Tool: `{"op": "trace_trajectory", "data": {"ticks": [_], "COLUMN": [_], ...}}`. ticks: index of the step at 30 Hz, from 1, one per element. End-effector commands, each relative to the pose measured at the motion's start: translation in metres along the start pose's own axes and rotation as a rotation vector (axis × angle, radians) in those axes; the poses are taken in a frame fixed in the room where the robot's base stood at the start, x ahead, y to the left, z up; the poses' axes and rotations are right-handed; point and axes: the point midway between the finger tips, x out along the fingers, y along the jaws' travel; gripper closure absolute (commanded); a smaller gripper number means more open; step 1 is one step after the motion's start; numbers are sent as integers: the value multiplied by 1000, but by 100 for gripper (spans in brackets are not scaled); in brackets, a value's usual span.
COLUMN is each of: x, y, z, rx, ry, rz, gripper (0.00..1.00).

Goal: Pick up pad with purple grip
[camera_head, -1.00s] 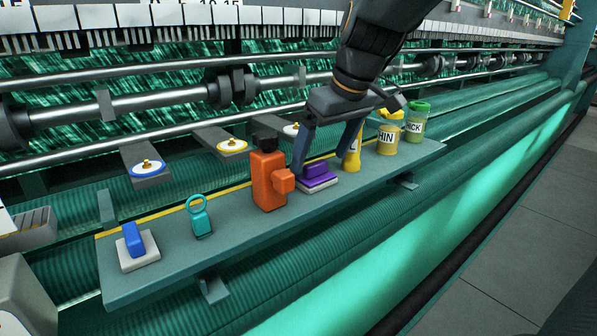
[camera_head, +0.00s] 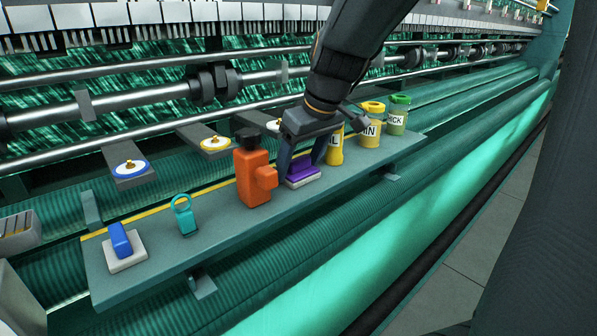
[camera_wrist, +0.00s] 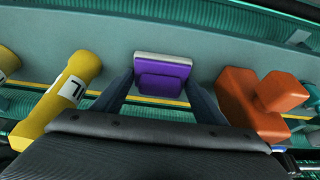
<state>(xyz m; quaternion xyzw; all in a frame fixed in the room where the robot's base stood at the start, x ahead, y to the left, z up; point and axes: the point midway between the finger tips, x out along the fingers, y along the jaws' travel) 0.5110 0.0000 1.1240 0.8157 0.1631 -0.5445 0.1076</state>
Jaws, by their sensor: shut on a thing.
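The pad with the purple grip (camera_head: 303,172) has a pale grey base and a purple block on top. It sits on the grey-green shelf, or very close to it; I cannot tell if it touches. My gripper (camera_head: 302,163) reaches down from above, its two fingers shut on the sides of the purple grip. In the wrist view the purple pad (camera_wrist: 162,82) lies between the fingertips, with its pale base edge beyond the purple block.
An orange bottle (camera_head: 254,178) stands close left of my gripper. Yellow containers (camera_head: 335,146) (camera_head: 370,128) and a green-lidded jar (camera_head: 396,118) stand to the right. A teal ringed object (camera_head: 185,217) and a blue-grip pad (camera_head: 121,241) sit further left on the shelf (camera_head: 220,232).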

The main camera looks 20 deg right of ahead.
Motion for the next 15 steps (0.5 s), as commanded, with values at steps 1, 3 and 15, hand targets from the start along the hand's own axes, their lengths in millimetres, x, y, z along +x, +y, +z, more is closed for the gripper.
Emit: {"op": "trace_trajectory", "data": {"ticks": [1, 3, 15], "x": [0, 0, -47], "y": [0, 0, 0], "z": [0, 0, -21], "rx": [0, 0, -1], "ry": [0, 0, 5], "rz": [0, 0, 3], "gripper": [57, 57, 57]}}
